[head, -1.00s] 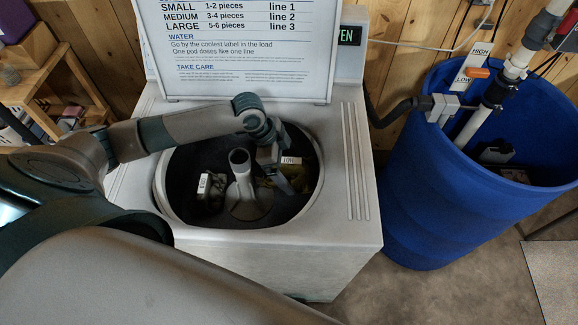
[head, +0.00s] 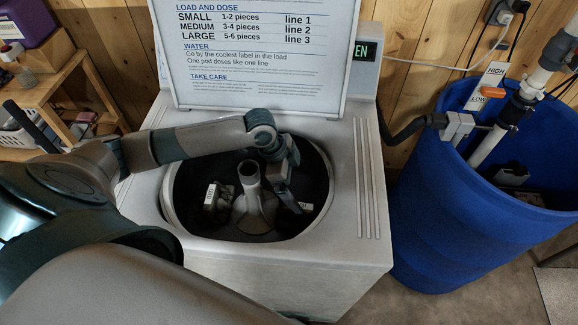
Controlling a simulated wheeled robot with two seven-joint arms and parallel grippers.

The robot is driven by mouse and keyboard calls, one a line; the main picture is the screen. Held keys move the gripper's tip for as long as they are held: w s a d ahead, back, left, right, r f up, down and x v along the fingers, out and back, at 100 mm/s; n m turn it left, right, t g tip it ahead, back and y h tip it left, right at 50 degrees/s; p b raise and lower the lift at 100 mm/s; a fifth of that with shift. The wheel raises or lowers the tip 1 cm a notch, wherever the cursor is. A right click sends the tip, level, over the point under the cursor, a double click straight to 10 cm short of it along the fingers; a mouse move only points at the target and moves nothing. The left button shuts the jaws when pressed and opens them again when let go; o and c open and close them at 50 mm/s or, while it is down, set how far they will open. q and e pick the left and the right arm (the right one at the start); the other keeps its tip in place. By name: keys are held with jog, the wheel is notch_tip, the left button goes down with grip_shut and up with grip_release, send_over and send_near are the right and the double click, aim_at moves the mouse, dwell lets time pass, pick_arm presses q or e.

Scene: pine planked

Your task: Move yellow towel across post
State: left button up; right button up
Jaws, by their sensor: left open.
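The post (head: 250,182) is the pale upright column in the middle of the open washer tub (head: 182,225). My left gripper (head: 287,200) is open, inside the tub to the right of the post. A small pale label (head: 305,206) shows just right of the gripper, low in the tub. The yellow towel cannot be clearly made out; the gripper and the dark tub may hide it. A second labelled bundle (head: 212,198), greyish and dim, lies left of the post. My right gripper is not in view.
A raised instruction board (head: 262,60) stands behind the tub opening. A blue barrel (head: 435,220) with pipes and a hose is at the right. The washer's right top (head: 350,160) is bare. A wooden shelf (head: 50,85) stands at the left.

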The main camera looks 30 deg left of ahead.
pick_arm(q)
jog(key=b+v, duration=0.3)
jog(key=v, duration=1.4)
jog(key=shift+s+a, duration=0.1)
dwell(0.6)
